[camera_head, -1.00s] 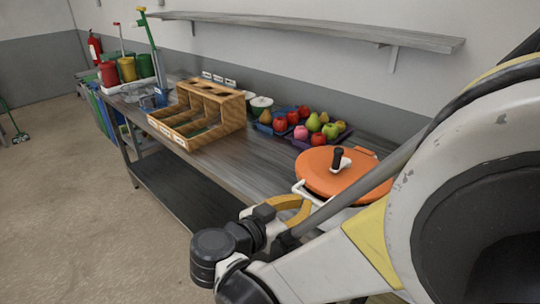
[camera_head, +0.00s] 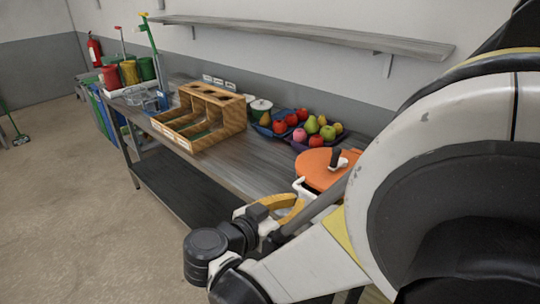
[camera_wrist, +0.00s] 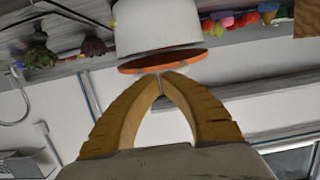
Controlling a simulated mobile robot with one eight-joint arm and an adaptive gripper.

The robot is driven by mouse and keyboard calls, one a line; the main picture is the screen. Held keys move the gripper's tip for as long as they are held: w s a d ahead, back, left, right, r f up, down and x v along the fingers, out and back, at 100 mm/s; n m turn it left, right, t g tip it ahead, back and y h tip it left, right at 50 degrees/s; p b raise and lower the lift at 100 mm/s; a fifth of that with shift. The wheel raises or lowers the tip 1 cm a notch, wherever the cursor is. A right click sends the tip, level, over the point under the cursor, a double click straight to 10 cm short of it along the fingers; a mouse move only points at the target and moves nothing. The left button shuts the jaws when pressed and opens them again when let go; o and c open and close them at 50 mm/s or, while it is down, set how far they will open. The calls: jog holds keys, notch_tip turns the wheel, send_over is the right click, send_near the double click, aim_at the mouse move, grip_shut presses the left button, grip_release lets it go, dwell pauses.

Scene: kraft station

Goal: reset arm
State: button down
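My gripper, with yellow fingers, shows low in the head view (camera_head: 284,208), beside the front of a white pot with an orange lid (camera_head: 318,168). In the wrist view the fingertips (camera_wrist: 160,75) meet with nothing between them. The wrist picture is upside down; the white pot (camera_wrist: 157,25) with its orange lid rim (camera_wrist: 163,60) stands just beyond the fingertips, apparently apart from them. My large arm link covers the right side of the head view and hides part of the pot.
The worktable (camera_head: 243,163) carries a wooden divided box (camera_head: 210,110), blue trays of fruit (camera_head: 262,129), and coloured canisters (camera_head: 130,72) at the far left. A wall shelf (camera_head: 300,32) runs above.

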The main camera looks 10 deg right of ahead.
jog(key=s+a+f, duration=0.3)
jog(key=a+f, duration=0.1)
jog(key=a, duration=0.1)
jog(key=s+d+n+g+y, duration=0.1)
jog(key=d+n+g+y, duration=0.2)
jog(key=d+n+y, duration=0.45)
jog(key=s+d+r+n+y, duration=0.2)
jog(key=s+n+y, duration=0.1)
jog(key=s, duration=0.4)
jog(key=shift+r+t+y, duration=0.35)
jog(key=shift+t+y, duration=0.05)
jog(key=shift+y, duration=0.45)
